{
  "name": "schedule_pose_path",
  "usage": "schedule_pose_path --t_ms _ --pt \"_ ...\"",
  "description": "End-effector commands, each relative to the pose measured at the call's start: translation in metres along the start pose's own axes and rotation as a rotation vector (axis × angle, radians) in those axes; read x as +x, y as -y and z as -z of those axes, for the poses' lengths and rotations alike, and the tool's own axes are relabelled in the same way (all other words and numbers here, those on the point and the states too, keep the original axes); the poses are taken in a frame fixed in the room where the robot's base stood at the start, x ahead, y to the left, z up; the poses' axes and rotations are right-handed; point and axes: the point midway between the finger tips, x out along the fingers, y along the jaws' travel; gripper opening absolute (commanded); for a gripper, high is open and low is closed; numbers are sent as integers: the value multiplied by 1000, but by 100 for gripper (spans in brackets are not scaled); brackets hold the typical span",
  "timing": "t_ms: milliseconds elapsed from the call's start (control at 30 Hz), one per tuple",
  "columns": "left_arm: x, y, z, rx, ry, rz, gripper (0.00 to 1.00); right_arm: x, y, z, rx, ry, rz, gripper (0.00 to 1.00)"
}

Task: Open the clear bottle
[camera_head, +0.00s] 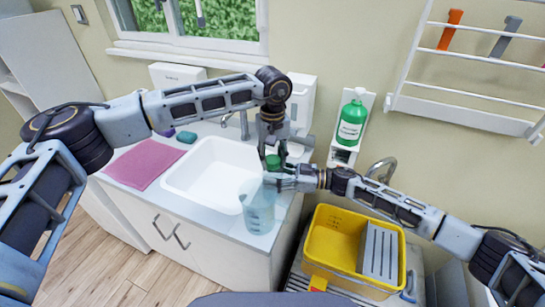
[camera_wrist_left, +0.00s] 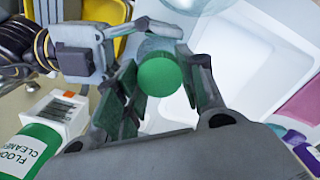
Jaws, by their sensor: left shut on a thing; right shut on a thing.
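The clear bottle (camera_wrist_left: 158,45) shows in the left wrist view as a see-through body behind its round green cap (camera_wrist_left: 159,77). In the head view the green cap (camera_head: 273,162) shows between the arms, and the bottle's body is mostly hidden. My left gripper (camera_head: 273,150) reaches down from above and is shut on the cap; its fingers flank the cap in the wrist view. My right gripper (camera_head: 273,182) comes in from the right, just below the cap, and is shut on the bottle's body. I cannot tell whether the cap is still seated on the bottle.
A clear measuring jug (camera_head: 259,212) stands on the counter just below my right gripper. The white sink (camera_head: 200,172) is to the left, with a pink towel (camera_head: 145,163). A green floor cleaner bottle (camera_head: 352,118) and a yellow bucket (camera_head: 330,245) are at right.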

Motion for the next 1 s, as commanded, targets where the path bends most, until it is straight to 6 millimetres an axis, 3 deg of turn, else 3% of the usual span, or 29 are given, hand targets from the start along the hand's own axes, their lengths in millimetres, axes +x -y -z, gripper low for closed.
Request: schedule_pose_path --t_ms 1000 --pt "0 0 0 -814 0 1 10 0 0 0 1 1 -1 0"
